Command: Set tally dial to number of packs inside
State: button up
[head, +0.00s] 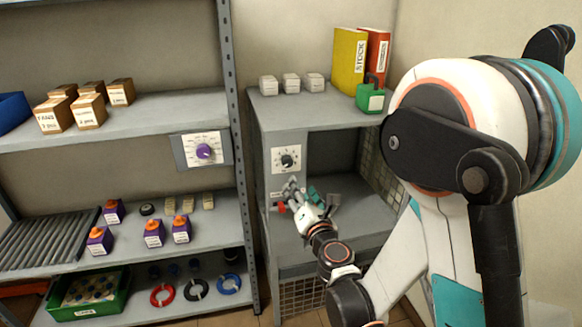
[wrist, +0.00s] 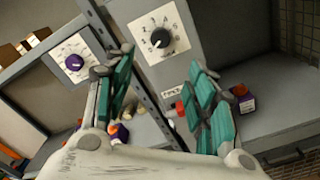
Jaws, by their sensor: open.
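The dial with a black knob (head: 287,160) is on the upper front of the grey cabinet; the wrist view shows its white numbered plate (wrist: 176,24) and black knob (wrist: 160,39), its pale mark seeming to point lower left. My gripper (head: 300,192) is open and empty in front of the cabinet, below the dial; in the wrist view its teal fingers (wrist: 150,76) are apart, with the dial beyond them. One purple pack with an orange top (wrist: 244,99) stands inside the cabinet bay. The arm and gripper hide part of the bay in the head view.
A second dial with a purple knob (head: 204,151) hangs on the left shelf edge. Several purple packs (head: 154,234) stand on that rack. A red part (head: 281,208) sits low on the cabinet front. A green padlock-shaped block (head: 370,98), binders (head: 349,60) and white blocks (head: 291,83) stand on top.

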aim_at(288, 164)
jog(key=x, duration=1.3)
jog(key=shift+w+b, duration=0.25)
jog(key=shift+b, duration=0.15)
jog(key=shift+c, duration=0.2)
jog(key=c, duration=1)
